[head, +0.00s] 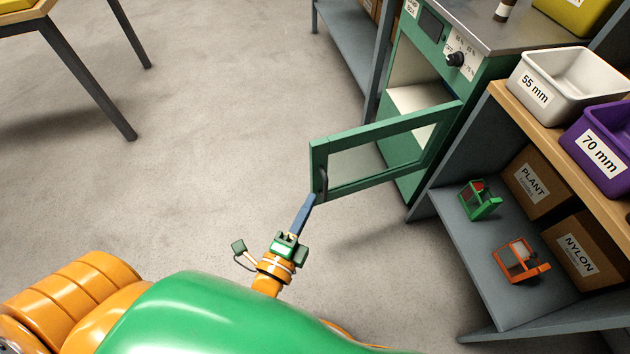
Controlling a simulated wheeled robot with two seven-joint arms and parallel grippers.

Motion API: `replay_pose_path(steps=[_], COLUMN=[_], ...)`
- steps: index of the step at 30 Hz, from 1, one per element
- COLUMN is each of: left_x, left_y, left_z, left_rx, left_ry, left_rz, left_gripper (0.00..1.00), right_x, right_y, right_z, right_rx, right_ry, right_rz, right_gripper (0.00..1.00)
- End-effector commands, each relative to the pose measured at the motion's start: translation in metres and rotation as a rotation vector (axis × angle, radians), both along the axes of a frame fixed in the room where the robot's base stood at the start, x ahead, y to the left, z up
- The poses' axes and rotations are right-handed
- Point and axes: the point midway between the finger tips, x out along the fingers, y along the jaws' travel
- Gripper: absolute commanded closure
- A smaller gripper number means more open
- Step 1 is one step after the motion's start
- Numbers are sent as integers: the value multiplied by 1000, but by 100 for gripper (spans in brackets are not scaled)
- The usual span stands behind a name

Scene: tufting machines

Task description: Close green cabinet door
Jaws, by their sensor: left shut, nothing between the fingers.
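The green cabinet (440,50) stands at the upper right, with a control panel and black knob on its front. Its green framed door (318,150) is swung wide open, hinged at the right side, and the pale inside shows. A dark handle sits near the door's free left edge. My left gripper (311,199) is shut, with its blue fingers at the lower left corner of the door, just below the handle. I cannot tell whether they touch the door. My right gripper is not in view.
At the right, a shelf (450,215) holds cardboard boxes (535,182) and small green and orange items. A white bin (565,78) and a purple bin (600,145) stand on its wooden top. A table (50,20) is at the upper left. The floor left of the door is clear.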

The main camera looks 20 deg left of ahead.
Motion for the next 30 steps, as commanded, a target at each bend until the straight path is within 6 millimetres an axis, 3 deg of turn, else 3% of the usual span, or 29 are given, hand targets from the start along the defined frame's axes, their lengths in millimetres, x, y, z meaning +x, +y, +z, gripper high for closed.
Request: replay_pose_path(steps=[15,21,30], left_x=[103,121,125], left_y=[-3,15,19], left_z=[2,2,2], left_rx=[-1,-4,-5], left_ry=[2,4,6], left_rz=[-3,-2,-2], left_gripper=[100,100,100], right_x=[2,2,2], right_y=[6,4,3], right_z=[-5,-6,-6], right_rx=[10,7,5], right_ry=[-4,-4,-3], right_rz=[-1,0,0], right_gripper=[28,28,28])
